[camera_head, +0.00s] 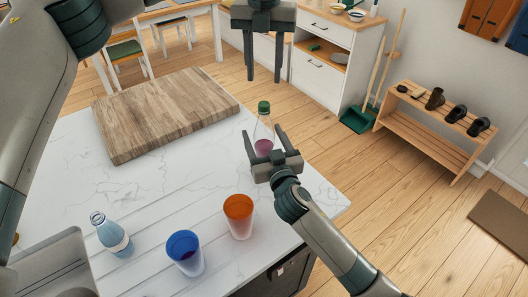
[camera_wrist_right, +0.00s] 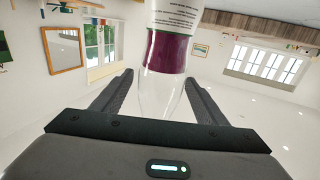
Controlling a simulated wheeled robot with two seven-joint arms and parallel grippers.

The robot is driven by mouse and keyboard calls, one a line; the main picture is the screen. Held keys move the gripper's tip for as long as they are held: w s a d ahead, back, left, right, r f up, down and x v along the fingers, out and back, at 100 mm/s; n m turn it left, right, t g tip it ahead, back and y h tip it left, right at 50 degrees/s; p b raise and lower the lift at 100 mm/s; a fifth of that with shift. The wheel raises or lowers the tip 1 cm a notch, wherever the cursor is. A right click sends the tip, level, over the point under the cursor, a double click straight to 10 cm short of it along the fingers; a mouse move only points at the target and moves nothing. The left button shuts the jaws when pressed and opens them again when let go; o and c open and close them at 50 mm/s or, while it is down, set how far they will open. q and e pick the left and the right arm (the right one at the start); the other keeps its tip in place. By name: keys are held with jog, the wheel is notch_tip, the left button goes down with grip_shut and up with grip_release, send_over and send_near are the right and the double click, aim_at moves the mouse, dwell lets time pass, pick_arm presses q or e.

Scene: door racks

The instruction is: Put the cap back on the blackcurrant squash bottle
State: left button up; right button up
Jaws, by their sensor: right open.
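The blackcurrant squash bottle (camera_head: 262,128) stands upright near the counter's far right edge, clear above with purple squash low inside. A dark green cap (camera_head: 264,107) shows at its top; I cannot tell whether it is seated. My right gripper (camera_head: 262,135) is open, with a finger on either side of the bottle in the head view. In the right wrist view the bottle (camera_wrist_right: 168,52) shows between the open fingertips, its top hidden by the gripper body. My left gripper (camera_head: 264,76) is open and empty, higher in the picture than the cap, its fingers pointing down.
An orange cup (camera_head: 239,216), a blue cup (camera_head: 185,252) and a light blue bottle (camera_head: 111,235) stand on the white counter (camera_head: 180,188). A wooden board (camera_head: 163,112) lies at the back left. A sink (camera_head: 55,270) is at lower left. The counter's middle is clear.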

aim_at(264, 104)
grip_shut()
pick_arm(q)
jog(key=n, duration=0.4)
jog(key=shift+n, duration=0.4)
jog(key=n, duration=0.8)
jog(key=shift+n, duration=0.4)
jog(key=n, duration=0.4)
jog(key=shift+f, duration=0.15)
jog(key=shift+f, duration=3.9)
